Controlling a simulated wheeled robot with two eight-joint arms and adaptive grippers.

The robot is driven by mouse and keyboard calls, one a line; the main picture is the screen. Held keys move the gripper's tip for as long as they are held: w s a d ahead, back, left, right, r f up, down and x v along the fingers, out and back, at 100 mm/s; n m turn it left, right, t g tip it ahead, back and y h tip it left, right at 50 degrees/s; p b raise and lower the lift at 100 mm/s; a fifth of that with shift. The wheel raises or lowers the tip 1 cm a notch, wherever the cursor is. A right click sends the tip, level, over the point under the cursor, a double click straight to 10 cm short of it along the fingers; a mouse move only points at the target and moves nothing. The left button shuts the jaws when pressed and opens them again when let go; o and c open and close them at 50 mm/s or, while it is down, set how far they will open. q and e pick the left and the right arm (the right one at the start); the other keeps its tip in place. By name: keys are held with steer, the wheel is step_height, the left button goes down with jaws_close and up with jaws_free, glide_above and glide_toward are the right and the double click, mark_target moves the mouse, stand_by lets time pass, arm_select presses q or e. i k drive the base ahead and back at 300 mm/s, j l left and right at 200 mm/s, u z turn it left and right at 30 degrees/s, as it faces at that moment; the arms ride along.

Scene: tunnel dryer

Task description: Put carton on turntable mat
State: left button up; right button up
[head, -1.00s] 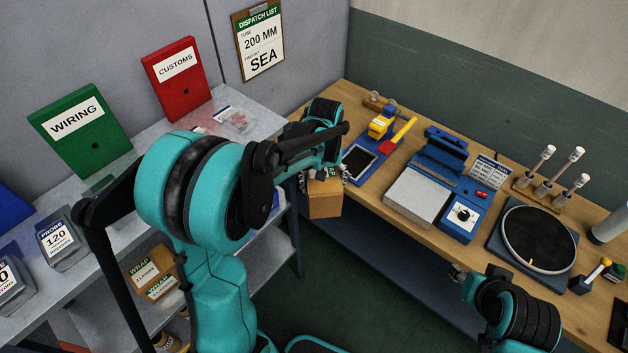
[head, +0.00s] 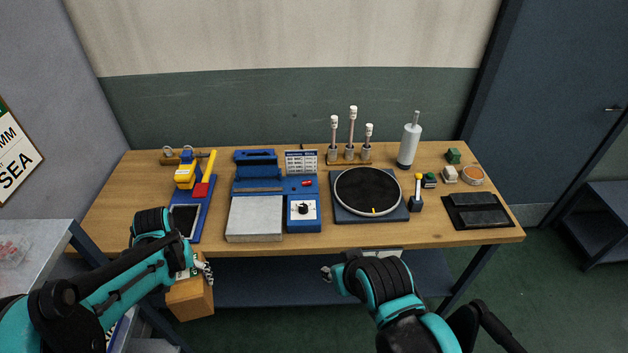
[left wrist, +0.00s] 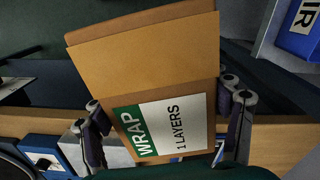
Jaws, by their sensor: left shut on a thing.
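The carton (head: 191,299) is a brown box held in my left gripper (head: 197,275), low in front of the table's left part. In the left wrist view the carton (left wrist: 150,55) shows a green and white label reading "WRAP 1 LAYERS", with a finger on each side. The turntable mat (head: 365,188) is a round black disc with a pale rim and a yellow mark, on a dark square base on the table. It is empty and lies to the right of the carton. My right gripper (head: 329,273) is in front of the table's edge below the turntable; its fingers are too small to judge.
The wooden table (head: 270,246) holds a blue sealing machine (head: 304,211), a yellow and red tool (head: 188,175), upright posts (head: 351,135), a grey cylinder (head: 409,145) and a black pad (head: 476,211). A grey shelf (head: 30,262) stands at the left.

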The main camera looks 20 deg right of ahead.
mark_target(368, 187)
steer(key=l+z, duration=0.4)
steer(key=i+l+z, duration=0.15)
steer(key=l+z, duration=0.3)
steer(key=l, duration=0.1)
